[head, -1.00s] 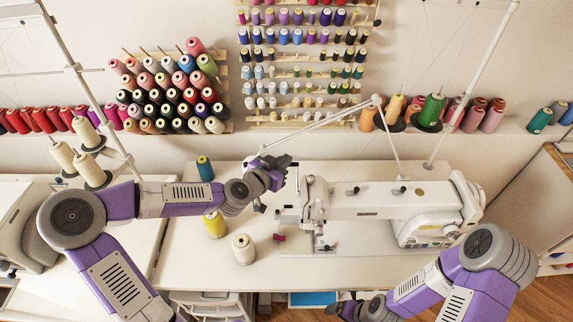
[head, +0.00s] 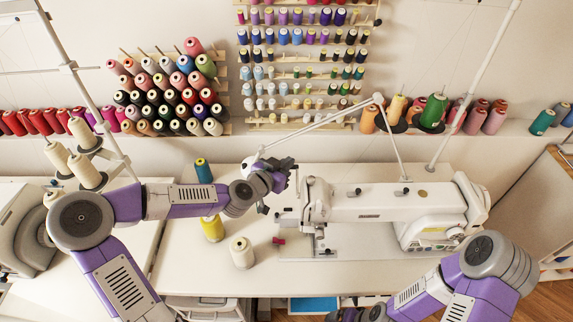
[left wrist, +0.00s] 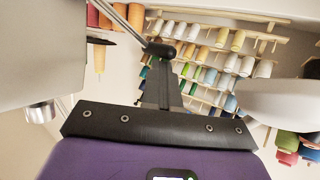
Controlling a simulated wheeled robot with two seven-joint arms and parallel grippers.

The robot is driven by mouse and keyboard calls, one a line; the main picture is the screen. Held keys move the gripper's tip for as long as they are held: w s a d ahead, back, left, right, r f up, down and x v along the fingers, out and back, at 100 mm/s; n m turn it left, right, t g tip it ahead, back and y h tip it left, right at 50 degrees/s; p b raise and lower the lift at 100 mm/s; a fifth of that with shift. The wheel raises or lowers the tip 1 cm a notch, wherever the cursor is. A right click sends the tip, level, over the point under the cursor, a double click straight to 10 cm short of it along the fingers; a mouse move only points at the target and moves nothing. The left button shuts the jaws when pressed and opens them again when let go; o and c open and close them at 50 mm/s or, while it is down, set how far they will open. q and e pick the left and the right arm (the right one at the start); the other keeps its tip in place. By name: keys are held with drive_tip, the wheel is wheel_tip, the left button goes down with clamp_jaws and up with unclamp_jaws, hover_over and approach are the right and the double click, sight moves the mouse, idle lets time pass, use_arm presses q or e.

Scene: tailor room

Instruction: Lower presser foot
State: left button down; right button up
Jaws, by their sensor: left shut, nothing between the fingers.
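The white sewing machine (head: 390,205) stands on the white table. Its presser foot area (head: 321,247) is under the left end of the head, too small to make out whether the foot is up or down. My left gripper (head: 284,181) is just left of that end, above the table. In the left wrist view its fingers (left wrist: 163,75) are shut and empty. A metal lever with a dark tip (left wrist: 158,48) shows right by the fingertips; I cannot tell whether they touch. My right gripper (head: 350,314) is partly cut off at the bottom edge.
A yellow spool (head: 213,229), a cream spool (head: 242,252) and a blue spool (head: 203,171) stand left of the machine. A small red piece (head: 279,241) lies near the needle plate. Thread racks (head: 305,75) hang on the wall behind.

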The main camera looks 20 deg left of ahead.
use_arm(q)
drive_tip(key=f+b, duration=0.2)
drive_tip(key=f, duration=0.1)
drive_tip(key=f+b, duration=0.1)
drive_tip(key=shift+w+a+f+b, duration=0.1)
drive_tip(key=shift+w+f+b, duration=0.1)
drive_tip(key=shift+w+b, duration=0.1)
idle(0.3)
drive_tip(key=shift+s+r, duration=0.1)
drive_tip(key=s+d+r+p, duration=0.2)
drive_tip(key=s+r+p, duration=0.1)
drive_tip(key=s, duration=0.3)
drive_tip(key=shift+s, duration=0.3)
idle(0.4)
